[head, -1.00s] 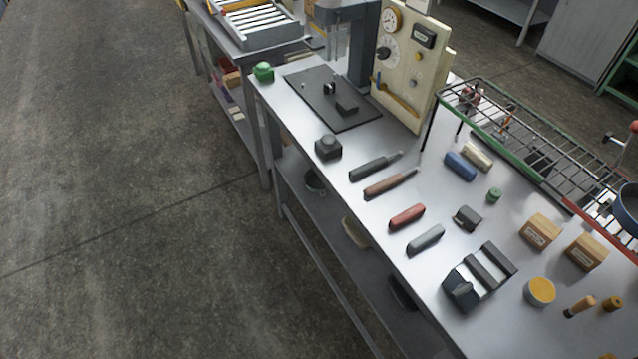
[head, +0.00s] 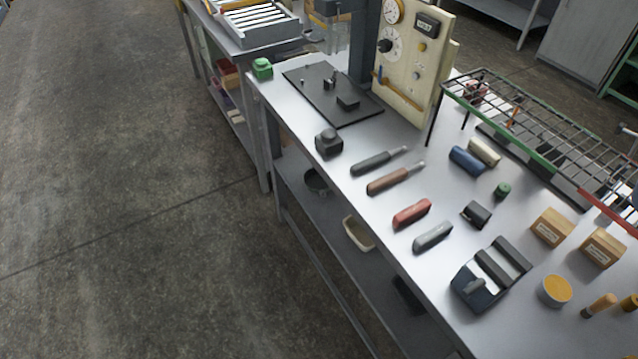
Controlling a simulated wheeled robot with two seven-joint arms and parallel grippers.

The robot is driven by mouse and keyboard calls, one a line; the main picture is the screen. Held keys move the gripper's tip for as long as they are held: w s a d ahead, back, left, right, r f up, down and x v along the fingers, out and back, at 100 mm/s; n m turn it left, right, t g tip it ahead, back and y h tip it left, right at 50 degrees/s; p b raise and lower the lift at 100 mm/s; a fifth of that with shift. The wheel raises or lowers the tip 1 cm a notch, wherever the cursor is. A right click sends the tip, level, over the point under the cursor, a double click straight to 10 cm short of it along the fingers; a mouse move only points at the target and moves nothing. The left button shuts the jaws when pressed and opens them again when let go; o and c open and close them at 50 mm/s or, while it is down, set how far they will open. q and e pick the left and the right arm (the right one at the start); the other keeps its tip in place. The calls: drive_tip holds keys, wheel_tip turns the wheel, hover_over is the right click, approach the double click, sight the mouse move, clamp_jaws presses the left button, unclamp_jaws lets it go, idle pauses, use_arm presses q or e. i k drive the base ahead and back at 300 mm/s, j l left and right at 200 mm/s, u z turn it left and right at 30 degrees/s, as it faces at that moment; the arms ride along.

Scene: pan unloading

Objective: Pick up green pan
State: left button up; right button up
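I see no green pan in the head view. The green things here are a small green block (head: 262,69) at the table's far left corner and a small green cylinder (head: 503,190) near the rack. A dark round pan-like object (head: 317,181) lies on the lower shelf, partly hidden by the tabletop; its colour looks dark grey. Neither of my grippers is in view.
The metal workbench (head: 350,215) carries several tools, a dark vice-like block (head: 478,288), wooden blocks (head: 551,228) and a wire rack (head: 540,115). A cream tray (head: 358,234) sits on the lower shelf. The floor (head: 120,200) at left is clear.

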sight(314, 182)
drive_tip(key=i+j, duration=0.2)
drive_tip(key=j, duration=0.25)
drive_tip(key=i+j+z, duration=0.1)
drive_tip(key=j, duration=0.4)
drive_tip(key=i+j, duration=0.25)
drive_tip(key=j, duration=0.2)
drive_tip(key=i+j+z, duration=0.1)
drive_tip(key=j, duration=0.4)
drive_tip(key=i+j, duration=0.25)
drive_tip(key=j, duration=0.25)
drive_tip(key=i+j, duration=0.15)
drive_tip(key=j, duration=0.35)
drive_tip(key=i+j+z, duration=0.1)
drive_tip(key=j, duration=0.4)
drive_tip(key=i+j, duration=0.25)
drive_tip(key=j, duration=0.25)
drive_tip(key=z, duration=0.05)
